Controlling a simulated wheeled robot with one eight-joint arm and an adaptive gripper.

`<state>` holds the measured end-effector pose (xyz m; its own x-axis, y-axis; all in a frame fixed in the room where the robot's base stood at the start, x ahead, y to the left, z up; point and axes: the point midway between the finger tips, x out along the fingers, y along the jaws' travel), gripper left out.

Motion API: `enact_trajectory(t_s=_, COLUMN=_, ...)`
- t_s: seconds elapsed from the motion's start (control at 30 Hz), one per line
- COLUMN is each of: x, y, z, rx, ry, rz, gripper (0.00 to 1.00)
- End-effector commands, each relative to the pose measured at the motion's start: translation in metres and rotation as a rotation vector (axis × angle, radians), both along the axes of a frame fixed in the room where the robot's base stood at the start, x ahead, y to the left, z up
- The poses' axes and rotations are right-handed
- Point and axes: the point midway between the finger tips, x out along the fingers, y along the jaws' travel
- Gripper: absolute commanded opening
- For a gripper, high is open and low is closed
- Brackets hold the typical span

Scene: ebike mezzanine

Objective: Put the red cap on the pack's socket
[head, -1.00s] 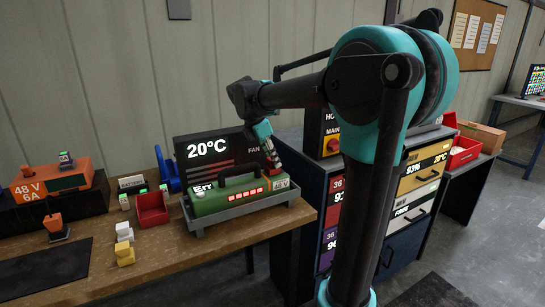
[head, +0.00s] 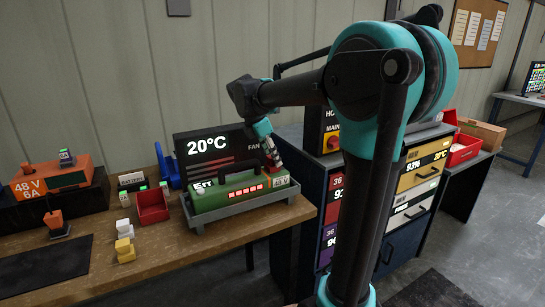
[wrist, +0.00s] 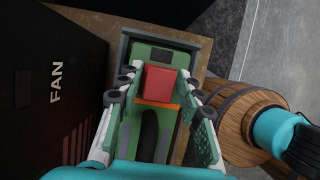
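The green battery pack (head: 225,197) lies in a grey tray (head: 205,216) at the bench's right end; it also shows in the wrist view (wrist: 145,52). My gripper (wrist: 163,88) is over that end, pointing down, one finger on each side of the cap. Narrow gaps show between the fingers and the cap, so it looks open. The cap hides the socket; I cannot tell how fully it is seated.
A black display (head: 207,147) reading 20°C stands close behind the pack. A red bin (head: 152,206), yellow and white blocks (head: 124,248) and an orange charger (head: 52,180) are left on the bench. A wooden barrel-like object (wrist: 235,120) is right of the gripper in the wrist view.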

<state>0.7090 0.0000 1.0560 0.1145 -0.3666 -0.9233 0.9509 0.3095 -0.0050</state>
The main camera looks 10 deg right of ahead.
Motion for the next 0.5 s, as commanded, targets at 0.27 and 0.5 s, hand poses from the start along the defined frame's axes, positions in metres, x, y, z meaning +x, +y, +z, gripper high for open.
enact_trajectory(t_s=0.27, x=0.000, y=0.000, z=0.000, rx=0.000, ry=0.000, rz=0.000, gripper=0.49)
enact_trajectory(t_s=0.5, x=-0.001, y=0.004, z=0.010, rx=0.000, ry=-0.001, rz=0.001, gripper=0.49)
